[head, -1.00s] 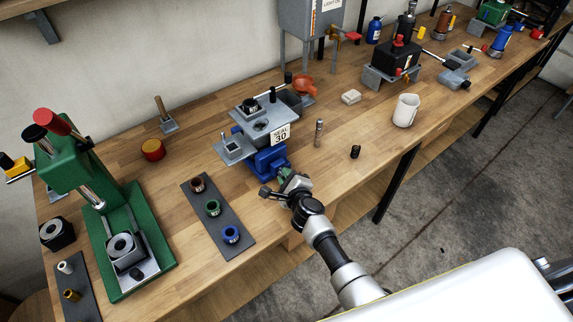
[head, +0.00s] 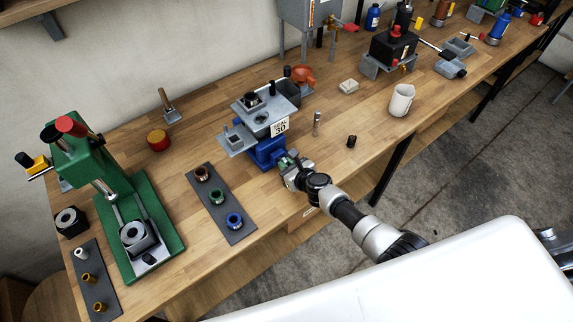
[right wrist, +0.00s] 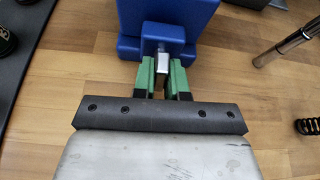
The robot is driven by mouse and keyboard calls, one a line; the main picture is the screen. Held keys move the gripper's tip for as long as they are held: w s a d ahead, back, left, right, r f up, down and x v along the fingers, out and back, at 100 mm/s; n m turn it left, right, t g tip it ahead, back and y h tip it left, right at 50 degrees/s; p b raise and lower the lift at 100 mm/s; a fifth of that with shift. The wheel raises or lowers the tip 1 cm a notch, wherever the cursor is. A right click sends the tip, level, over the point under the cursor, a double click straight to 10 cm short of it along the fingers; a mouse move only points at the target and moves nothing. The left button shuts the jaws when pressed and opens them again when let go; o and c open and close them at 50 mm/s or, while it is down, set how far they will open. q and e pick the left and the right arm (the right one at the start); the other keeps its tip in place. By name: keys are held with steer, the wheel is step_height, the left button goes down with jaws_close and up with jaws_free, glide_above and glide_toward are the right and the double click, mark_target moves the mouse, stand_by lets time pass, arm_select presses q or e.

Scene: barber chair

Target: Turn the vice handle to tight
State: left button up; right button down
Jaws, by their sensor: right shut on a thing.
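The blue vice (head: 268,152) stands near the front edge of the bench, under a grey plate with a "SEAL 30" label. In the right wrist view its blue body (right wrist: 168,18) is at the top. A small silver handle piece (right wrist: 162,62) sticks out of it towards me. My right gripper (head: 286,160) is at the vice's front; in the right wrist view its green fingers (right wrist: 163,78) are shut on the handle piece, one on each side. The gripper hides the handle in the head view. My left gripper is out of view.
A dark strip (head: 222,208) with several coloured rings lies left of the vice, and a green press (head: 150,212) stands farther left. A metal cylinder (head: 316,123), a small black part (head: 351,141) and a white mug (head: 401,100) stand to the right.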

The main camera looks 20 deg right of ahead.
steer(key=shift+m, duration=0.4)
steer(key=c, duration=1.2)
jaws_free()
steer(key=shift+o, duration=0.2)
steer(key=shift+d, duration=0.1)
steer(key=shift+s+d+r, duration=0.3)
steer(key=shift+s+r, duration=0.05)
steer(key=shift+s, duration=0.05)
steer(key=v, duration=0.9)
steer(key=shift+s+d, duration=0.1)
steer(key=shift+s, duration=0.3)
